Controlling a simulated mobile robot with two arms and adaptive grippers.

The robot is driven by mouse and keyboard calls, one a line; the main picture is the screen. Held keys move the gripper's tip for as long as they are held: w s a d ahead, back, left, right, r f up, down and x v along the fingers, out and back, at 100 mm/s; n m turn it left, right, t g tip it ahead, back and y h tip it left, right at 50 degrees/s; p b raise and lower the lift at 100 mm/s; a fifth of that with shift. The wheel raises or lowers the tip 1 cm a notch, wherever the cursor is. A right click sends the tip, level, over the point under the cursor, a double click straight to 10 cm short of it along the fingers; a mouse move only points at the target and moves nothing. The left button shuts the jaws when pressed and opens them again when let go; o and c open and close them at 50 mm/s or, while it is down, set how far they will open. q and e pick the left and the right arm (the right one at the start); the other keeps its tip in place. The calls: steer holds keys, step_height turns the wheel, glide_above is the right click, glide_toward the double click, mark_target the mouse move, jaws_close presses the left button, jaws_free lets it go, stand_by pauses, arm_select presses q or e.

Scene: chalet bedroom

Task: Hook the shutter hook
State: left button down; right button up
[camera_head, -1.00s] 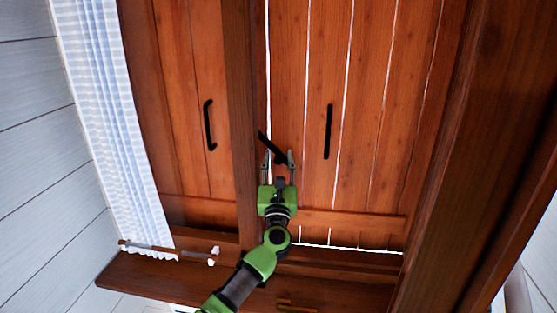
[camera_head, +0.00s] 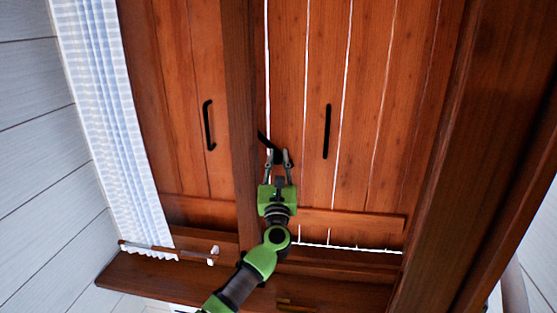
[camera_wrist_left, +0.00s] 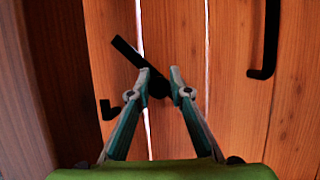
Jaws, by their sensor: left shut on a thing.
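The shutter hook (camera_head: 264,139) is a short black bar on the closed wooden shutters (camera_head: 375,130). It slants down to the right, close to the dark upright post. My left gripper (camera_head: 279,155) reaches up from below and is shut on the hook's lower right part. In the left wrist view, the hook (camera_wrist_left: 127,51) runs from upper left down between my fingertips (camera_wrist_left: 165,85). A small black L-shaped catch (camera_wrist_left: 107,110) sits on the boards below and left of the hook, apart from it. My right gripper is out of view.
Black handles stand left (camera_head: 208,125) and right (camera_head: 327,132) of the dark wooden post (camera_head: 243,110). A wooden sill (camera_head: 150,282) lies below. A striped curtain (camera_head: 110,120) hangs at the left. A thick wooden beam (camera_head: 470,190) slants along the right.

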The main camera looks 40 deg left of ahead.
arm_select(q)
steer(key=shift+a+f+n, duration=0.15)
steer(key=shift+f+n, duration=0.15)
steer(key=shift+f, duration=0.1)
steer(key=shift+s+a+f+n+g+b, duration=0.15)
steer(key=shift+f+n+g+b, duration=0.2)
steer(key=shift+n+g+b, duration=0.5)
steer(key=shift+s+a+f+n+g+y+b, duration=0.1)
steer(key=shift+f+n+g+y+b, duration=0.3)
steer(key=shift+n, duration=1.1)
steer(key=shift+s+a+f+n+g+y+b, duration=0.15)
steer(key=shift+f+n+g+b, duration=0.3)
steer(key=shift+n+g+b, duration=0.8)
steer(key=shift+a+f+n+g+y+b, duration=0.1)
steer(key=shift+f+n+g+y+b, duration=0.25)
steer(key=shift+n, duration=1.45)
steer(key=shift+f+h, duration=0.15)
steer(key=shift+h, duration=0.15)
steer(key=c, duration=1.9)
jaws_free()
steer(key=shift+w, duration=0.1)
